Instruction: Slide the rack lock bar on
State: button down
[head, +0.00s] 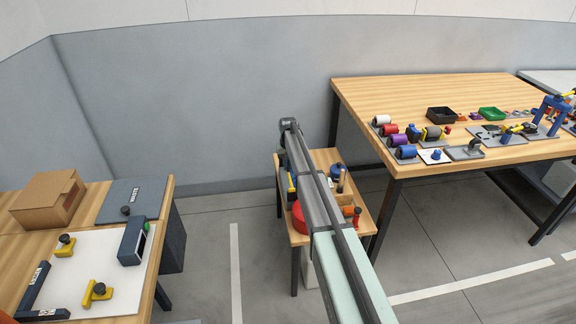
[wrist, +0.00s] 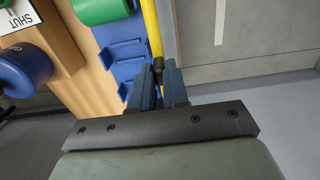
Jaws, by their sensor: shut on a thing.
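A yellow bar (wrist: 152,28), likely the rack lock bar, runs up along the right side of the blue rack (wrist: 124,52) in the wrist view. A small black knob or end piece (wrist: 158,64) shows at its lower end. My gripper (wrist: 159,76) is shut on the bar at this black end, its two blue-grey fingers on either side. How the bar sits in the rack is hard to tell. In the head view, my arm covers the middle of the small wooden table, and a yellow piece (head: 291,183) shows beside it; my gripper cannot be made out there.
In the head view, a loaded bench (head: 440,88) stands right and a table with a carton (head: 48,199) left.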

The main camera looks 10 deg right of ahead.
jog(key=shift+d, duration=1.85)
jog(key=c, duration=1.1)
grip_release()
jog(key=shift+r, duration=0.1)
notch_tip(320, 180, up, 14)
jog(key=shift+f, duration=0.15)
